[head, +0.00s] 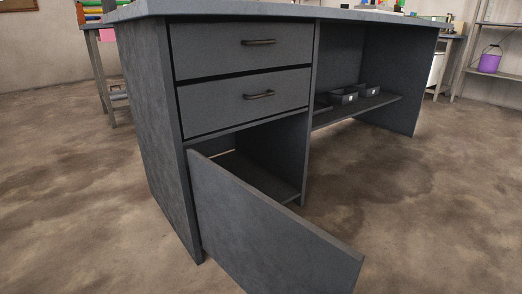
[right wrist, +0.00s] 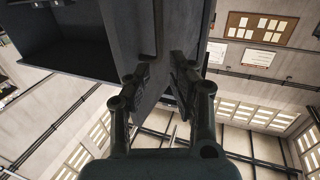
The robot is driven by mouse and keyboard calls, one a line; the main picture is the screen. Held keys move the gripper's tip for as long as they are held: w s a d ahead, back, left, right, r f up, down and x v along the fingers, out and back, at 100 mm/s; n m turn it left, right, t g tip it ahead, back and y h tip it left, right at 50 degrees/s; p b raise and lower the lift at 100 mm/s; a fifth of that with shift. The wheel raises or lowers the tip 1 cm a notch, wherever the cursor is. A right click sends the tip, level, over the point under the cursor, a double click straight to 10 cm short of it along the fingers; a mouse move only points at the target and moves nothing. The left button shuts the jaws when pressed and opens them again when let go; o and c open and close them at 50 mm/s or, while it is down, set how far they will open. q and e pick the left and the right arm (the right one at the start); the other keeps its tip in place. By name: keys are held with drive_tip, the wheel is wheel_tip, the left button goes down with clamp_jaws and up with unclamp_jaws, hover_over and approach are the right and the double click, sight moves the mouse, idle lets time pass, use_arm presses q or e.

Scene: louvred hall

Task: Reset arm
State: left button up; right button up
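A dark grey desk (head: 156,120) stands ahead in the head view, with two closed drawers (head: 245,50) above a lower cabinet. The cabinet door (head: 270,225) hangs wide open toward me. Neither gripper shows in the head view. In the right wrist view, my right gripper (right wrist: 162,66) has its two fingers apart with nothing clearly held between them. Dark desk-like panels (right wrist: 120,30) fill the upper part of that view behind the fingertips. I cannot tell whether the fingers touch a panel. My left gripper is in neither view.
Small dark bins (head: 343,97) sit on the desk's open shelf (head: 357,110). The concrete floor left of the desk is clear. The open door juts into the floor space in front.

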drive_tip(key=d+r+m+g+h, duration=0.25)
drive_tip(key=d+g+h, duration=0.35)
drive_tip(key=d, duration=0.5)
drive_tip(key=s+r+g+y, duration=0.2)
drive_tip(key=s+r+g, duration=0.6)
drive_tip(key=s+r, duration=0.25)
use_arm(q)
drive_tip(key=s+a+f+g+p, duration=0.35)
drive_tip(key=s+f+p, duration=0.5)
drive_tip(key=p, duration=0.65)
use_arm(e)
drive_tip(key=s+d+f+g+h, duration=0.1)
drive_tip(key=s+d+f, duration=0.2)
drive_tip(key=s+f, duration=0.6)
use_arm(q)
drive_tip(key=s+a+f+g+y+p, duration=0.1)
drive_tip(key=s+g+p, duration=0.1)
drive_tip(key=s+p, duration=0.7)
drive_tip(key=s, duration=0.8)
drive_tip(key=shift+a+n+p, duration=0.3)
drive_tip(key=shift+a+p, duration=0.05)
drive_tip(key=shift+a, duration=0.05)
use_arm(e)
drive_tip(key=s+d+f+g, duration=0.1)
drive_tip(key=s+f, duration=0.1)
drive_tip(key=s, duration=0.5)
drive_tip(key=s+d+f+g, duration=0.1)
drive_tip(key=s+f, duration=0.1)
drive_tip(key=s, duration=0.6)
drive_tip(key=shift+s+d+f, duration=0.15)
